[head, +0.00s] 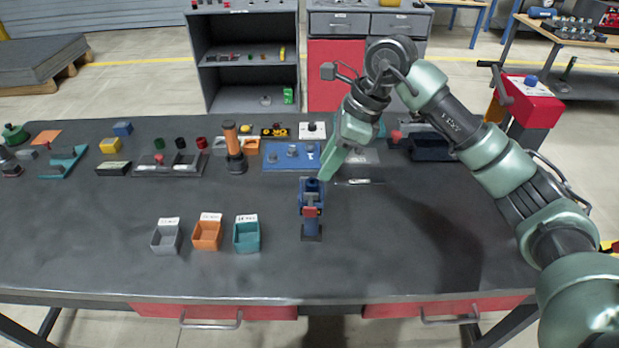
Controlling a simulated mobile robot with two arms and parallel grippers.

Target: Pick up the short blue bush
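My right gripper (325,174) reaches down over the middle of the table from the right, its green tip pointing down and left. Its tip shows just right of and above a small blue fixture (312,197) on a dark base; I cannot tell whether they touch. A dark blue round piece (312,185) shows at the fixture's top. A blue tray (276,166) behind the gripper carries small blue round pieces (292,150). Which blue piece is the short bush is too small to tell. Whether the fingers hold anything is unclear. My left gripper is out of view.
Grey (166,239), orange (207,236) and teal (246,238) bins stand at the front left. An upright orange cylinder (232,140) stands left of the blue tray. The front right tabletop is clear.

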